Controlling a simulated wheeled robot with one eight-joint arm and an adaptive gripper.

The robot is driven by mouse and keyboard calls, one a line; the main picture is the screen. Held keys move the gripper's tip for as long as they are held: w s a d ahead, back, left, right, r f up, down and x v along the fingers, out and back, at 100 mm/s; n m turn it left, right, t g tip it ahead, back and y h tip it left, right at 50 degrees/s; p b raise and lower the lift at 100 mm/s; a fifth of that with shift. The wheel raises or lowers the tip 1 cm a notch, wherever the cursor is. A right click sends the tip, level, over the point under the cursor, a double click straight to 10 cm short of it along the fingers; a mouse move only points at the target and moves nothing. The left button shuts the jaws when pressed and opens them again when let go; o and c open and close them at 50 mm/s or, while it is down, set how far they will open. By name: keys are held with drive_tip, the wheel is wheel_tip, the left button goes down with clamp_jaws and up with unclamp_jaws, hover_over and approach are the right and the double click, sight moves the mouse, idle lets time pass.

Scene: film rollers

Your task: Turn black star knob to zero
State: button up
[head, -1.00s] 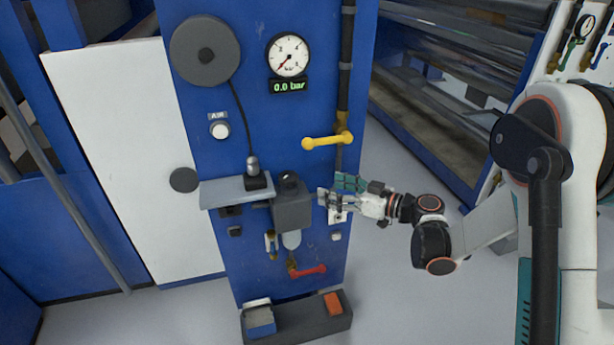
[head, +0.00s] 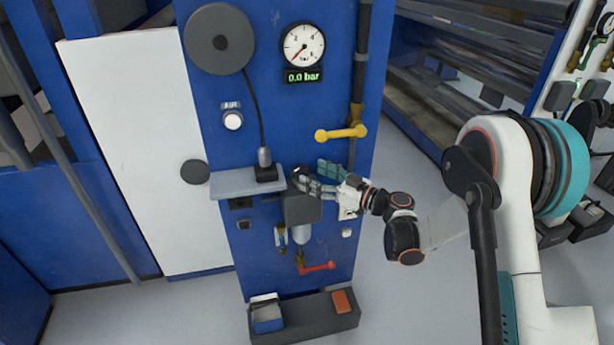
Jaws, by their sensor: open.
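The black knob (head: 299,174) sits on top of a grey regulator body (head: 303,210) on the blue panel. It is small and dark here, so its star shape and any marking cannot be made out. My gripper (head: 312,177) comes in from the right at the knob's height. Its fingers are open and their tips are at or very near the knob's right side. I cannot tell whether they touch it. The fingers partly cover the knob and the top of the regulator. The round gauge (head: 303,44) above has its red needle at lower left, and the display (head: 304,76) reads 0.0 bar.
A grey shelf (head: 232,184) with a dark connector (head: 265,166) juts out left of the knob. A yellow lever (head: 341,132) is above my gripper, and a red lever (head: 317,266) is below the regulator. A dark tray (head: 325,322) stands at the panel's foot.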

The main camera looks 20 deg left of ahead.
sight(309, 173)
drive_tip(key=shift+b+x, duration=0.3)
drive_tip(key=shift+x, duration=1.5)
drive_tip(key=c, duration=1.1)
